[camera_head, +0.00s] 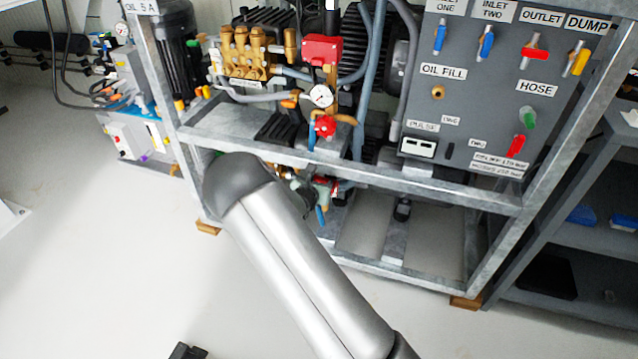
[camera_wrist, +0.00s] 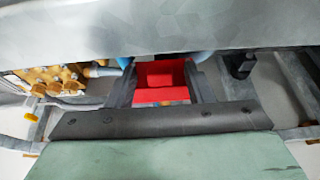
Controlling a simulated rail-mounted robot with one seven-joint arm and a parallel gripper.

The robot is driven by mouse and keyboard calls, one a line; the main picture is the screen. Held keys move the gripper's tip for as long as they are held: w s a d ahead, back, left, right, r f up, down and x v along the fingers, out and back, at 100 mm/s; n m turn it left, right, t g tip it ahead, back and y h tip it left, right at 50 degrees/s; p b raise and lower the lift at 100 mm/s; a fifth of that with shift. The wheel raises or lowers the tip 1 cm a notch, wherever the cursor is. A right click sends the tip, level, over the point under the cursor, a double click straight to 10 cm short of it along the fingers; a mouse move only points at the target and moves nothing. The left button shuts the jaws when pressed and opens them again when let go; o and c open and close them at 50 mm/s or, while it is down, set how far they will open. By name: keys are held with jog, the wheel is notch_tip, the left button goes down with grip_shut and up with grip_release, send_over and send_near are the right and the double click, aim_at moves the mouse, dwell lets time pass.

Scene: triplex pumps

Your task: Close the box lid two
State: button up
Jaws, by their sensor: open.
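My gripper (camera_wrist: 160,76) shows in the wrist view as two dark fingers spread apart, with nothing visibly held. A bright red, box-shaped part (camera_wrist: 160,75) appears between and beyond the fingers. It may be the red box (camera_head: 322,48) beside the brass pump in the head view, but I cannot be sure. Which part is lid two, and how far it stands open, I cannot tell.
A metal frame beam (camera_head: 350,172) crosses the front of the rig, and a beam (camera_wrist: 150,28) spans the top of the wrist view. The brass pump (camera_head: 245,50), hoses and a gauge (camera_head: 321,96) crowd the rig. A grey control panel (camera_head: 480,110) stands right.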

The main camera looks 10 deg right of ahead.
jog(key=c, duration=1)
jog(key=shift+f, duration=0.1)
